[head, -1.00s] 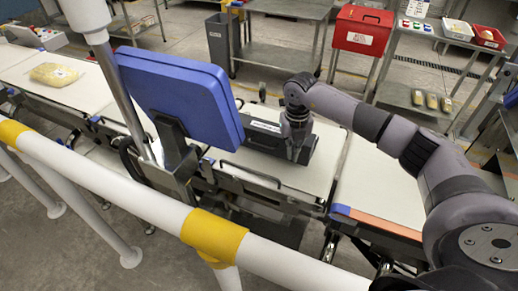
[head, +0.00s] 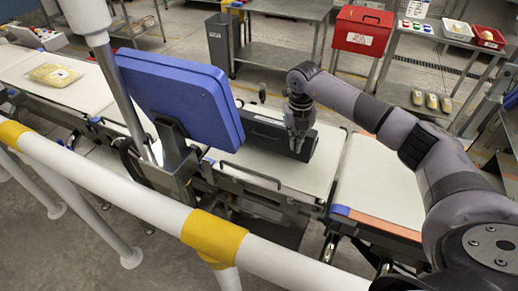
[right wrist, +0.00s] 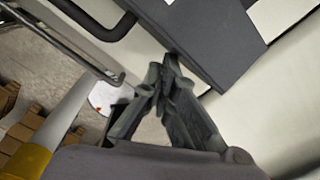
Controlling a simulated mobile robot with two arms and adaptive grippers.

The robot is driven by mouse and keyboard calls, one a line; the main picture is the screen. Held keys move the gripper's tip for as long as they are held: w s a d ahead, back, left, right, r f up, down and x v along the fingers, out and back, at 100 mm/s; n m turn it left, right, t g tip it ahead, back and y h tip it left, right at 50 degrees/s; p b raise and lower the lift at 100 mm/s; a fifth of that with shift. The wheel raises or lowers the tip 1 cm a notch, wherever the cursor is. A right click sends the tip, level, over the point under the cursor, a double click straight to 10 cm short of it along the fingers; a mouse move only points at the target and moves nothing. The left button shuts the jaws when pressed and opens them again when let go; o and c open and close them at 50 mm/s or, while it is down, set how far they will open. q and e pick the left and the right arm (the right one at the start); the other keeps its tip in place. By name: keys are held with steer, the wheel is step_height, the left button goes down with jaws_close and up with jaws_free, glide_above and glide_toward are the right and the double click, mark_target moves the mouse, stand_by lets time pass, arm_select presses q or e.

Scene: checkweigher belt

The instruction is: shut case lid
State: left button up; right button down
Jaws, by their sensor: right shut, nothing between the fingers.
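The dark grey case (head: 262,140) stands on the pale belt, partly hidden behind the blue screen. A flat dark panel of it rises from the belt and faces my head view; I cannot tell surely how far the lid is from shut. My right gripper (head: 297,146) is shut and empty at the right part of the panel, on its near side. In the right wrist view the closed fingertips (right wrist: 172,62) are right by the edge of the dark case (right wrist: 205,40), which bears a white label; touching or just apart is unclear. My left gripper is out of view.
The blue screen (head: 180,95) on its post stands in front of the case. A white rail with yellow bands (head: 213,235) crosses the foreground. A bagged product (head: 54,74) lies on the belt at left. A red box (head: 362,29) and tables stand behind.

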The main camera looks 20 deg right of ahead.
steer(key=shift+w+d+r, duration=0.2)
steer(key=shift+d+r, duration=0.05)
steer(key=shift+r, duration=0.05)
steer(key=shift+w+d+r, duration=0.4)
steer(key=shift+w+d, duration=0.15)
steer(key=shift+d, duration=0.1)
steer(key=shift+w+d+r, duration=0.35)
steer(key=shift+w+d, duration=0.2)
steer(key=shift+d, duration=0.1)
steer(key=shift+w+d+b, duration=0.1)
steer(key=shift+b, duration=0.2)
steer(key=shift+w+d+r+b, duration=0.25)
steer(key=shift+w+d+b, duration=0.15)
steer(key=shift+w+d, duration=0.55)
step_height(320, 180, up, 8)
steer(key=p, duration=0.6)
steer(key=shift+s, duration=0.15)
